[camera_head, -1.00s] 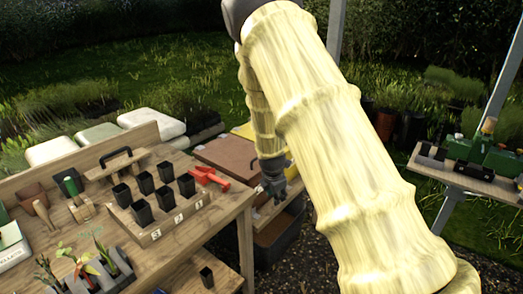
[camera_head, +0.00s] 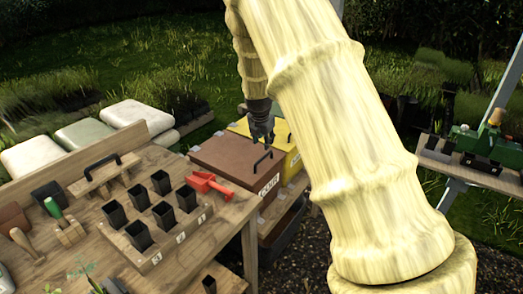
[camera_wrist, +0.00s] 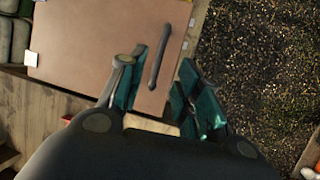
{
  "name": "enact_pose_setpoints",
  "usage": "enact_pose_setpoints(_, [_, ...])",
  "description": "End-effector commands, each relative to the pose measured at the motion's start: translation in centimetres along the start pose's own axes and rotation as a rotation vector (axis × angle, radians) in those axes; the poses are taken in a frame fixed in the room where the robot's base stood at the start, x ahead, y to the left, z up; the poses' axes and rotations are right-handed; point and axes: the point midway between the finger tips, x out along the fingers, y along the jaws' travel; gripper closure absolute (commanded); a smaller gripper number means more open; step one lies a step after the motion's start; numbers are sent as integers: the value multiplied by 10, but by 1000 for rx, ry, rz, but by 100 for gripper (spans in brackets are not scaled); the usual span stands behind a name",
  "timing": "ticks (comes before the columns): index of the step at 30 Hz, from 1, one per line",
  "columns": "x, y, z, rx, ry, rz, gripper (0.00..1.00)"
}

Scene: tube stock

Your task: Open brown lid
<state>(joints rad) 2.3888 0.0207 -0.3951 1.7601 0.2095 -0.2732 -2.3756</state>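The brown lid (camera_head: 225,158) lies closed and flat on a box beyond the bench's right end. Its black bar handle (camera_head: 262,162) stands near its right edge. My gripper (camera_head: 262,140) points down just above the handle. In the wrist view the lid (camera_wrist: 85,45) fills the upper left, and the handle (camera_wrist: 160,57) lies between the two spread teal-padded fingers of my gripper (camera_wrist: 163,72). The gripper is open and holds nothing. I cannot tell whether the fingertips reach down to the handle's level.
A yellow-lidded box (camera_head: 292,162) stands right behind the brown one. The wooden bench (camera_head: 228,215) at left carries black pots, a red tool (camera_head: 208,184) and a carrier with a black handle. Gravel lies to the right. A shelf (camera_head: 470,168) stands far right.

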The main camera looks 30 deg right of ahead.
Motion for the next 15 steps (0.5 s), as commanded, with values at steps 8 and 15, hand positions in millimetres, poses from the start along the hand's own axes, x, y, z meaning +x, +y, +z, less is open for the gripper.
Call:
enact_pose_setpoints(8, [29,0,0,1,1,-2,66])
enact_pose_setpoints(15, [57,0,0,1,1,-2,66])
